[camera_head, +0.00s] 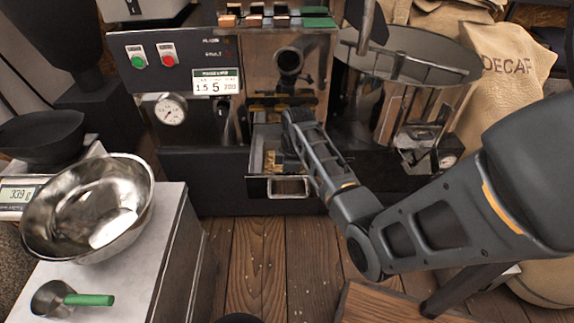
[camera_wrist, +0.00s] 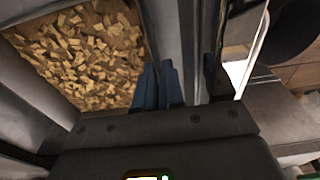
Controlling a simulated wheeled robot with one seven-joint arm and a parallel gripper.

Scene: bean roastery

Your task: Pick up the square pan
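The square pan (camera_head: 259,152) sits low in the front of the roasting machine, below the dark round spout. It holds pale, flaky chips, which fill the upper left of the wrist view, where the pan's wall (camera_wrist: 146,20) also shows. My gripper (camera_head: 288,160) reaches down at the pan's right side in the head view. In the wrist view, its two blue-grey fingers (camera_wrist: 160,75) are close together, with the thin pan wall running in between them. The fingers look shut on that wall. The arm hides part of the pan's right side.
The roasting machine (camera_head: 200,170) surrounds the pan closely, with a round cooling tray (camera_head: 425,65) at right. A metal bowl (camera_head: 90,205) and a scoop (camera_head: 70,298) stand on the left counter (camera_head: 150,260). Wooden floor (camera_head: 265,255) is open in front. A DECAF sack (camera_head: 505,75) stands at right.

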